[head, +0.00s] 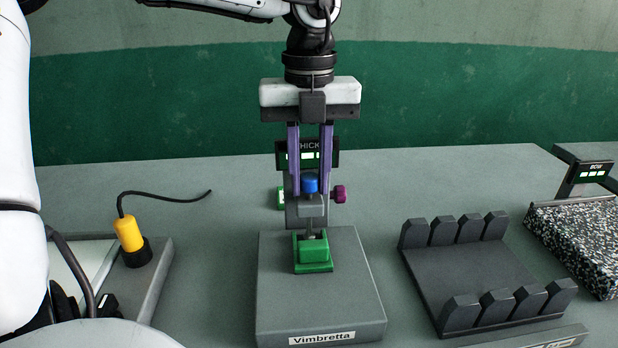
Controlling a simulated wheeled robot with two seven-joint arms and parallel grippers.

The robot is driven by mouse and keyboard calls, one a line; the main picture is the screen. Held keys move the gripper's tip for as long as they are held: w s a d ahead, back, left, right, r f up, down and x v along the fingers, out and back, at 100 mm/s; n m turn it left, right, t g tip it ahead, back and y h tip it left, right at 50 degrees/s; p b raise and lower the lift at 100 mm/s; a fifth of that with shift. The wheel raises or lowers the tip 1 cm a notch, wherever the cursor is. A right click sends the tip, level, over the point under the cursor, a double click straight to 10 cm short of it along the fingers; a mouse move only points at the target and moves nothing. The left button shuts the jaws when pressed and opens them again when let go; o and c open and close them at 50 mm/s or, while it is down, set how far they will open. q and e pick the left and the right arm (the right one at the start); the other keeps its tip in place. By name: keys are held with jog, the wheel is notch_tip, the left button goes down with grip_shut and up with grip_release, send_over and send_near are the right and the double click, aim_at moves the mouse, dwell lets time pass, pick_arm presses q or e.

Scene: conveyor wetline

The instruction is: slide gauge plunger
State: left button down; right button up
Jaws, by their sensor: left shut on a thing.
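The thickness gauge stands on a grey base (320,295) labelled "Vimbretta" in the middle of the table. Its plunger has a blue cap (310,183) above a grey body (311,206), with a magenta knob (340,194) on the right. A green block (313,254) is on the base under the plunger; I cannot tell whether the plunger tip touches it. My left gripper (310,188) points straight down from above, its purple fingers on either side of the blue cap and shut on it. A display reading "THICK" (310,146) is partly hidden behind the fingers. My right gripper is out of view.
A yellow probe (128,234) with a black cable stands on a grey unit at left. A dark slotted rack (470,272) lies to the right of the gauge. A speckled slab (580,235) and small display (594,171) are at far right. The table behind the rack is clear.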

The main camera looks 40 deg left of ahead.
pick_arm(q)
jog(key=shift+r+p, duration=0.9)
jog(key=shift+r, duration=0.5)
jog(key=c, duration=1.5)
grip_release()
jog(key=shift+f, duration=0.15)
jog(key=shift+o, duration=0.2)
notch_tip(320, 180, up, 7)
jog(key=p, duration=0.5)
